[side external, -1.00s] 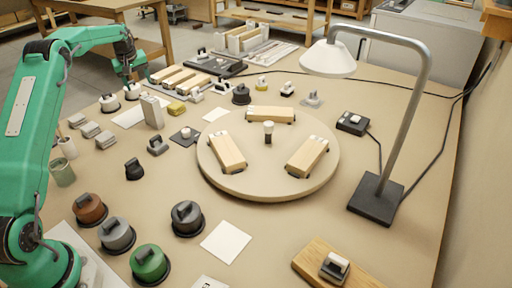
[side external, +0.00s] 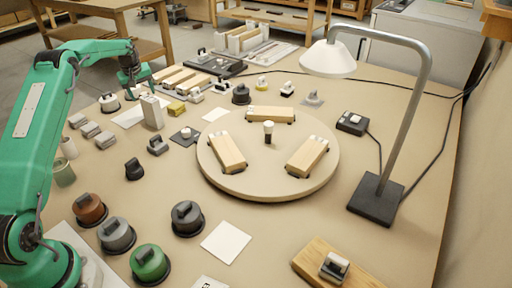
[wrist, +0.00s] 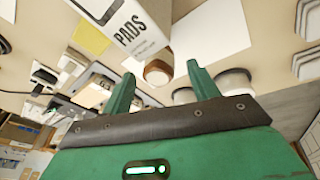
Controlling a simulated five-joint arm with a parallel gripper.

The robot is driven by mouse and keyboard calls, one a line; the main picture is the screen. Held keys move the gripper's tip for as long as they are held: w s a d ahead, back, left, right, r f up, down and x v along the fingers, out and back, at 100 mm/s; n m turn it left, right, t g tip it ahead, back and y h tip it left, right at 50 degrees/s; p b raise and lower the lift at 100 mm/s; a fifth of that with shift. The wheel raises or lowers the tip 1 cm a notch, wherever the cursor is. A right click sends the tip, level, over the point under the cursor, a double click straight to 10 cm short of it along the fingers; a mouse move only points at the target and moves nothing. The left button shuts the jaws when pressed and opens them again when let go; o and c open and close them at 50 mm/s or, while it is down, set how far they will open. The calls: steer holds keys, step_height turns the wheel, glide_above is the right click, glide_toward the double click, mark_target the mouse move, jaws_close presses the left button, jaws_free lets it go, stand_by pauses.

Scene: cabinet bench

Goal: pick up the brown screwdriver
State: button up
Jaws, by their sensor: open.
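I cannot make out a brown screwdriver for certain in either view. My gripper (wrist: 160,82) is open, with its two green fingers spread apart. In the wrist view a round white piece with a brown face (wrist: 158,72) shows between the fingertips, partly behind a box; I cannot tell what it is. In the side view my gripper (side external: 136,88) is at the far left of the bench, over or beside small white-and-dark items. Its fingertips are too small there to tell whether they touch anything.
A white box marked PADS (wrist: 125,25) stands close to the fingers; a tall pale box (side external: 152,112) is near my gripper in the side view. A round turntable (side external: 268,180) with wooden blocks and a lamp (side external: 376,198) stand to the right. Lidded pots (side external: 150,262) are in front.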

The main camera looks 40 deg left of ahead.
steer(key=shift+x, duration=1.3)
steer(key=c, duration=1.2)
